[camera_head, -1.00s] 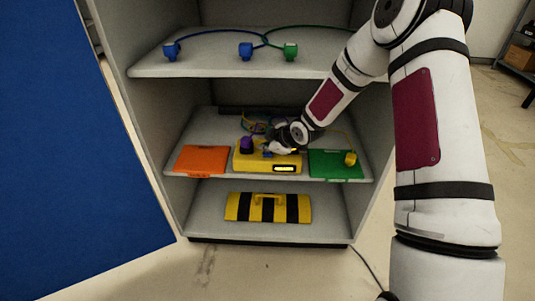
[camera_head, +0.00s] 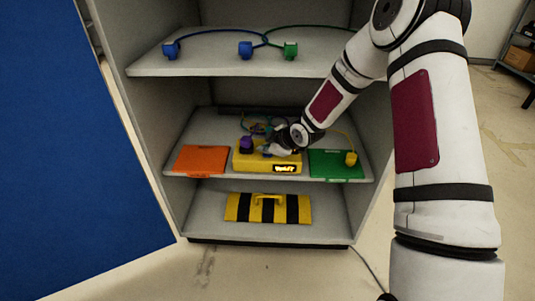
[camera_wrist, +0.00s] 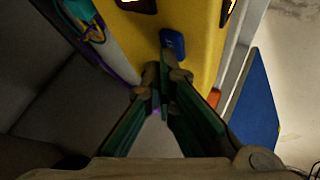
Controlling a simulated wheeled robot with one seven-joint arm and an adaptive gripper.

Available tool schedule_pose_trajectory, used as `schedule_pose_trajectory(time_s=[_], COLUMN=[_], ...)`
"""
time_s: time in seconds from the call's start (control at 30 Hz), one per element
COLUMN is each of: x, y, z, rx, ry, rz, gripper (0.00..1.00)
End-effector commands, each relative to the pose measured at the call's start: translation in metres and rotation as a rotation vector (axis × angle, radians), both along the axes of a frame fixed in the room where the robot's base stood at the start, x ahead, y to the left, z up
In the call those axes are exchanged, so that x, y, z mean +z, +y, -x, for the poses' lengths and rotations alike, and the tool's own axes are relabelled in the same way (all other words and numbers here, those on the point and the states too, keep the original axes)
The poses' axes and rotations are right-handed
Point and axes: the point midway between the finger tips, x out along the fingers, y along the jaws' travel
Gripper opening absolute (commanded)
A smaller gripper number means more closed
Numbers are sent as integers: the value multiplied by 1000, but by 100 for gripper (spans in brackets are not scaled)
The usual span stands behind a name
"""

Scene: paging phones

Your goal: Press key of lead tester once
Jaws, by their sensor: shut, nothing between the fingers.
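An orange board (camera_head: 201,160) lies left of the tester and a green board (camera_head: 334,165) with a yellow plug (camera_head: 351,159) lies right. Cables lie behind. The upper shelf (camera_head: 205,66) is close above. A striped case (camera_head: 268,208) sits below.

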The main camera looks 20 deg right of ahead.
Motion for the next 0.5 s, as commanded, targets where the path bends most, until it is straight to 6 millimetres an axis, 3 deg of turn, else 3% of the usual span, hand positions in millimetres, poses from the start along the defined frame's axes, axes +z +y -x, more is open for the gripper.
schedule_pose_trajectory(time_s=[0.5], x=[15], y=[0], z=[0], rx=[0], ry=[0], rz=[0], gripper=[0])
